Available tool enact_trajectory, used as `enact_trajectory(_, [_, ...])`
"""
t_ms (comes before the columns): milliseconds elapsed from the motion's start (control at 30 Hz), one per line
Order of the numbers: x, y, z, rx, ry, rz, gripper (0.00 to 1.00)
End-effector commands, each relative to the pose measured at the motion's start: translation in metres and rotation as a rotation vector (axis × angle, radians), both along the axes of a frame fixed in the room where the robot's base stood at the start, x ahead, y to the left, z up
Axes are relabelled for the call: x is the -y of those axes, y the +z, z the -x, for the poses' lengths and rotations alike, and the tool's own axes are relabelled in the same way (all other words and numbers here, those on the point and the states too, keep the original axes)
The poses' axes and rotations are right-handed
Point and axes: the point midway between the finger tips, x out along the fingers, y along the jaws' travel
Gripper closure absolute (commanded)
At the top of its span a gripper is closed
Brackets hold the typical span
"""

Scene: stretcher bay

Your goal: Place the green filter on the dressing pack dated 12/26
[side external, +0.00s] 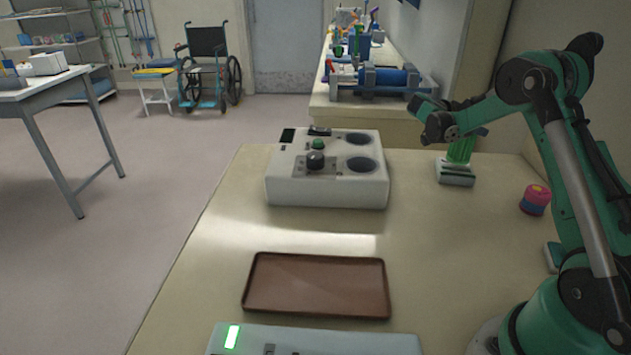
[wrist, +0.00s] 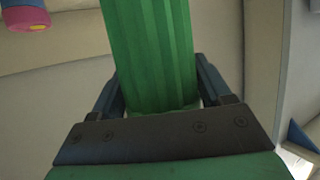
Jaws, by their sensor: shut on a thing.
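The green filter (side external: 461,149) is a ribbed green cylinder. In the wrist view the filter (wrist: 150,50) stands between my two fingers, which are shut on it. In the side view my gripper (side external: 450,134) is at the filter, over a white pack with a dark green band (side external: 456,174). The filter's lower end is at the top of this pack; I cannot tell whether it touches. Another, similar pale pack (side external: 552,256) is partly hidden behind my arm. No date can be read on either pack.
A pink and purple round container (side external: 535,200) stands right of the pack. A white device with two round wells (side external: 328,172) is to the left. A brown tray (side external: 317,286) and a grey panel (side external: 315,341) lie nearer the camera. The table between tray and pack is clear.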

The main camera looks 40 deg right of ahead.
Motion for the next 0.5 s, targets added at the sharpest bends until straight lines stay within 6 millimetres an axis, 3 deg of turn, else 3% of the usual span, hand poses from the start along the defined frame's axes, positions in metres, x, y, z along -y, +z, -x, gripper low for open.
enact_trajectory(133, [0.0,-0.016,0.0,0.0,0.0,0.001,0.89])
enact_trajectory(500, [0.0,-0.02,0.0,0.0,0.0,0.0,0.89])
